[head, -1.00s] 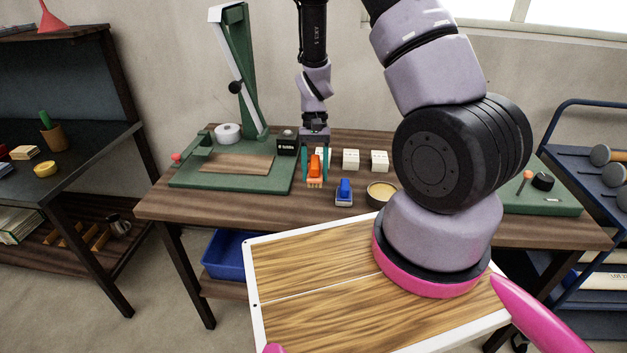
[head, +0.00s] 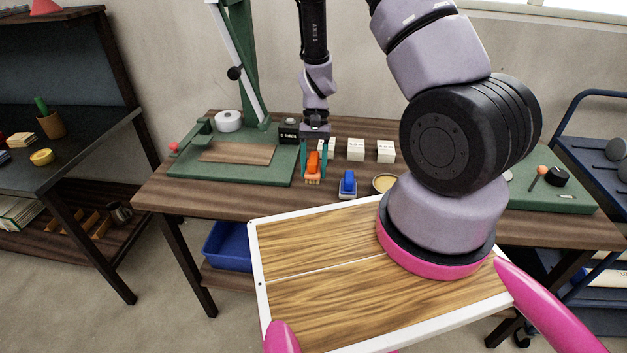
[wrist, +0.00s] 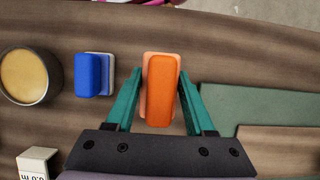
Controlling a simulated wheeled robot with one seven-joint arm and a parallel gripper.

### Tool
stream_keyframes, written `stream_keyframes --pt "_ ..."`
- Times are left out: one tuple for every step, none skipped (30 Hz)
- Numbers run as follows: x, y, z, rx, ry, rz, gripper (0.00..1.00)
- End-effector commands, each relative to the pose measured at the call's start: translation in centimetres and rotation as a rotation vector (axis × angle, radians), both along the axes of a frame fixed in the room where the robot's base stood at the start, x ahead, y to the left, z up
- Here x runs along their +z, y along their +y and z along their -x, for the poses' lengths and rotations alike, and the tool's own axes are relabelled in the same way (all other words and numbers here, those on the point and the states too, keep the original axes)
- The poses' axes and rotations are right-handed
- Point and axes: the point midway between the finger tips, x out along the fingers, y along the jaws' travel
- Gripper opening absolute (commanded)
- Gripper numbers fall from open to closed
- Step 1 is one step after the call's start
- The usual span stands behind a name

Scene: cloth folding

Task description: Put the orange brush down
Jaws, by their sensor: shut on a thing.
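The orange brush (head: 313,168) is upright over the brown table, just right of the green board. My gripper (head: 313,175) points down with its teal fingers on both sides of the brush, shut on it. In the wrist view the brush (wrist: 161,92) lies between the fingertips of my gripper (wrist: 160,74). Its underside is hidden there, and I cannot tell whether it touches the table. A blue brush (head: 347,184) stands to its right in the head view, apart from it; it also shows in the wrist view (wrist: 88,75).
The green board (head: 188,172) with a wooden plate lies left. White blocks (head: 386,151) stand behind on the right. A round tin (head: 384,184) is right of the blue brush. Bare table (head: 265,203) lies in front.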

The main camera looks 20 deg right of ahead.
Motion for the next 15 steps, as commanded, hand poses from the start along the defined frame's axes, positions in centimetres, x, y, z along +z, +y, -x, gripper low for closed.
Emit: stream_keyframes --pt "-0.3 0.0 0.0 0.0 0.0 0.0 0.0" --pt "-0.5 0.0 0.0 0.0 0.0 0.0 0.0" --pt "-0.8 0.0 0.0 0.0 0.0 0.0 0.0" --pt "-1.1 0.0 0.0 0.0 0.001 0.0 0.0" --pt "-1.5 0.0 0.0 -0.001 0.001 0.001 0.0" --pt "-2.1 0.0 0.1 0.0 0.002 0.0 0.0" --pt "-2.6 0.0 0.1 0.001 0.003 0.001 0.0" --pt "-3.1 0.0 0.1 0.001 0.003 0.001 0.0" --pt "-3.6 0.0 0.0 0.0 0.001 0.0 0.0" --pt "-3.9 0.0 0.0 0.0 0.001 0.0 0.0" --pt "-4.0 0.0 0.0 0.0 0.001 0.0 0.0" --pt "-4.1 0.0 0.0 0.001 0.0 0.0 0.0" --pt "-4.1 0.0 0.0 0.001 -0.001 0.0 0.0" --pt "-4.1 0.0 0.0 0.001 -0.001 0.0 0.0" --pt "-4.1 0.0 0.0 0.001 -0.001 0.0 0.0"
